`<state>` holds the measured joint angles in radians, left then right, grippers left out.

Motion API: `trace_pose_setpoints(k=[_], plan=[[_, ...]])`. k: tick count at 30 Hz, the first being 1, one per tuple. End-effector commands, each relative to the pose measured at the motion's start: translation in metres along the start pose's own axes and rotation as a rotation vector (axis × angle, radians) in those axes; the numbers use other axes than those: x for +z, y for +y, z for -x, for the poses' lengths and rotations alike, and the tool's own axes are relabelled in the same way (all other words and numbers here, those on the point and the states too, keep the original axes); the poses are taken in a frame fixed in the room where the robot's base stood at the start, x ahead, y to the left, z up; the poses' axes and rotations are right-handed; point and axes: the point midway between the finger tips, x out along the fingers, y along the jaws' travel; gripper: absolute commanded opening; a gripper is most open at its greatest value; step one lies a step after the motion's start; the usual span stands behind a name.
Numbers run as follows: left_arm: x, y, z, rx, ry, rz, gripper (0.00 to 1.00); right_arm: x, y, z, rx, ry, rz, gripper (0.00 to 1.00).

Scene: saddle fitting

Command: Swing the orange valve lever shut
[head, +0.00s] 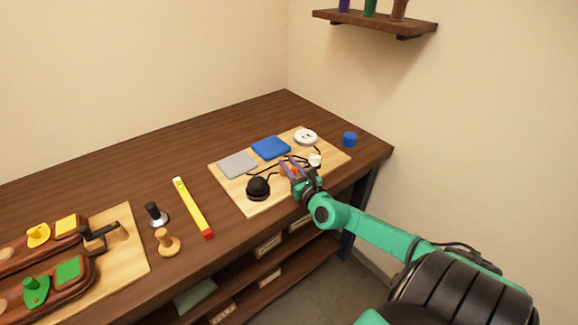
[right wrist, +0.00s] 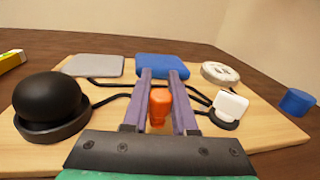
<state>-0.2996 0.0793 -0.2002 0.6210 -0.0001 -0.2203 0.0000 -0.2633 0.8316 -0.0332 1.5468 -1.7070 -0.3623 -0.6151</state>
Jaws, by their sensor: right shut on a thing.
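The orange valve lever (right wrist: 160,107) stands between the two purple fingers of my right gripper (right wrist: 162,78) in the right wrist view. The fingers sit on either side of it, shut on it. In the head view the right gripper (head: 287,165) reaches over the pale wooden board (head: 232,196), and only a bit of the orange lever (head: 291,172) shows past the fingers. The valve body under the lever is mostly hidden by the gripper. My left gripper is not in view.
The board also carries a black dome (head: 258,187), a grey pad (head: 238,164), a blue pad (head: 271,148), a round white part (head: 305,136), a small white block (head: 315,160) and black cords. A blue cup (head: 350,139) stands beyond it. A yellow level (head: 193,208) lies left.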

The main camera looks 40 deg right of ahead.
Motion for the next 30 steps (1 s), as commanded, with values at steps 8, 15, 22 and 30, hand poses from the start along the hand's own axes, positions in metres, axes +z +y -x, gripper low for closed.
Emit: trace_pose_setpoints(k=[8,15,22,30], plan=[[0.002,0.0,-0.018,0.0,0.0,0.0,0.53,0.0,0.0,0.0,0.033,-0.003,0.002,0.0],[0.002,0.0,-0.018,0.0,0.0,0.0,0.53,0.0,0.0,0.0,0.033,-0.002,0.002,0.55],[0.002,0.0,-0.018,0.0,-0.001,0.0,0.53,0.0,0.0,0.0,0.033,-0.003,0.001,0.55],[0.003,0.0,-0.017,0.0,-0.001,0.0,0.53,-0.002,-0.001,0.018,0.034,0.002,0.002,0.55]])
